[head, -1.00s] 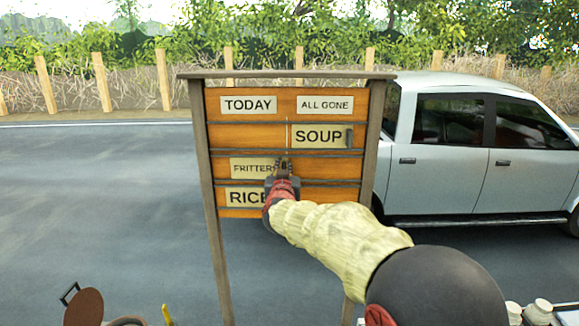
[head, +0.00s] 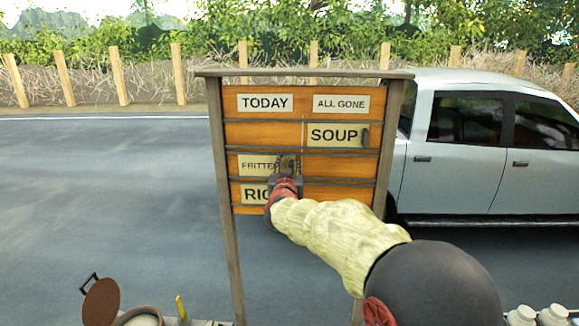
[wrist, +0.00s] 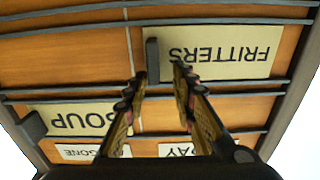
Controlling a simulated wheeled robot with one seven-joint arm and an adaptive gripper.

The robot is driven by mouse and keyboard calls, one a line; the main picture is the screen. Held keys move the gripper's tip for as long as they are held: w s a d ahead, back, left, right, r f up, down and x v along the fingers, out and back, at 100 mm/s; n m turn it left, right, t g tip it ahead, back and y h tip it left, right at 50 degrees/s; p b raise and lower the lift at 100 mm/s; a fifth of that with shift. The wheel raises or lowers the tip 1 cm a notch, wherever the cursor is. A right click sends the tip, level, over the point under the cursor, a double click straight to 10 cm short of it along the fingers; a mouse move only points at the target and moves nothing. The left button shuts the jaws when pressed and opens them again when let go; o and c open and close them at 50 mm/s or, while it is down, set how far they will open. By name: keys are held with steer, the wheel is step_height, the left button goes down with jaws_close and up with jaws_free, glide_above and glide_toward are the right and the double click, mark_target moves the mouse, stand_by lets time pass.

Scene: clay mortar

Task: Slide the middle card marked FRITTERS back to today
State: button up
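The FRITTERS card (head: 257,165) is in the middle row of the menu board (head: 340,166), in the left column below the TODAY label (head: 265,103). It also shows upside down in the wrist view (wrist: 222,62), with an upright dark tab (wrist: 152,62) at its end nearest the centre divider. My gripper (head: 287,163) is at that end of the card and hides its last letters in the head view. In the wrist view my gripper (wrist: 161,72) has its fingers apart, with the tab between them, close to the left finger. Touch is unclear.
The SOUP card (head: 333,135) is in the upper row below the ALL GONE label (head: 340,104). The RICE card (head: 253,194) is bottom left, partly hidden by my gripper. Dark rails separate the rows. A parked pickup (head: 470,160) stands behind the board.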

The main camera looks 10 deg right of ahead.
steer(key=shift+d, duration=0.1)
steer(key=shift+s, duration=0.1)
steer(key=s+a, duration=0.2)
steer(key=s, duration=0.9)
steer(key=shift+s+a, duration=0.15)
steer(key=shift+s, duration=0.15)
